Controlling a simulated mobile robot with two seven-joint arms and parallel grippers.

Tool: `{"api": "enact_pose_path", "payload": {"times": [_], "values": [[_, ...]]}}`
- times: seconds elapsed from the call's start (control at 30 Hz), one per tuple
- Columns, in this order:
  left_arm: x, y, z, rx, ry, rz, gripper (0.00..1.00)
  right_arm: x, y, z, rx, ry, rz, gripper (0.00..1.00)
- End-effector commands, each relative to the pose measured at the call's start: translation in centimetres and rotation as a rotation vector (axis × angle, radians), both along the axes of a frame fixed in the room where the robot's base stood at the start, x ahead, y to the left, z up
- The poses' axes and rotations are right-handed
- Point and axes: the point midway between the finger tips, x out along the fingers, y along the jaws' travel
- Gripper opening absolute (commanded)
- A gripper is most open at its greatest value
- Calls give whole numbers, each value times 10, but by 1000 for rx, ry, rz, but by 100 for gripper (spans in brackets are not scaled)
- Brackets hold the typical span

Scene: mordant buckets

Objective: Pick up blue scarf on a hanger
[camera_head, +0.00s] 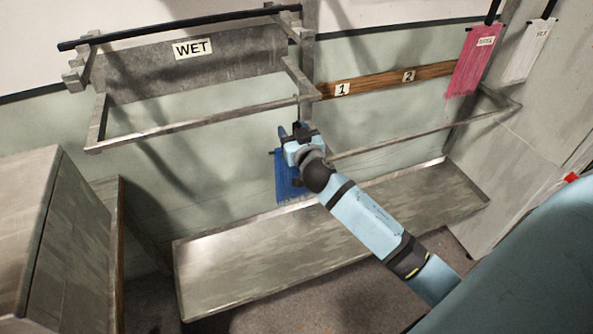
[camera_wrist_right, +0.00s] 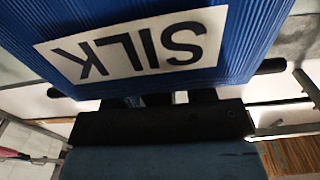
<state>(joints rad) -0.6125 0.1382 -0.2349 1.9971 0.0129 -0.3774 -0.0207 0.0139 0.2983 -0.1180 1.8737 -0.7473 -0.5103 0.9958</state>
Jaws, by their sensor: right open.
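The blue scarf (camera_head: 288,187) hangs below and partly behind my right gripper (camera_head: 298,135) in the head view, under the rack's right side. In the right wrist view the ribbed blue scarf (camera_wrist_right: 262,30) fills the upper part, very close, with a white SILK label (camera_wrist_right: 135,45) that appears upside down. Its black hanger bar (camera_wrist_right: 270,67) runs across just in front of my gripper (camera_wrist_right: 160,99). My right gripper is open at the bar; its dark fingers are partly hidden by the scarf, and contact cannot be told. My left gripper is not in view.
A grey rack with a WET sign (camera_head: 193,48) stands at left. A wooden strip (camera_head: 375,80) bears labels 1 and 2. A pink scarf (camera_head: 472,62) and a pale one (camera_head: 527,55) hang at right. A long metal trough (camera_head: 245,262) lies below my arm.

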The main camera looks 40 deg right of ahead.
Motion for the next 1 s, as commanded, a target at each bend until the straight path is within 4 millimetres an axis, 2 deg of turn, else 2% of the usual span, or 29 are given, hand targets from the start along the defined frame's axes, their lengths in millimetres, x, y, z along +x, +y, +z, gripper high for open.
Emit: {"api": "enact_pose_path", "payload": {"times": [0.13,0.17,0.3,0.37,0.77,1.0], "values": [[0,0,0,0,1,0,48,0,0,0,0,0,0,49],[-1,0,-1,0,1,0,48,0,0,0,0,0,0,44],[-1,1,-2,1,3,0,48,0,0,0,0,0,0,12],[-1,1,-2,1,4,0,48,0,0,0,0,0,0,0],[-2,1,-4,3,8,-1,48,0,0,2,1,-1,0,0],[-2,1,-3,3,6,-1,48,0,0,25,1,-4,0,0]]}}
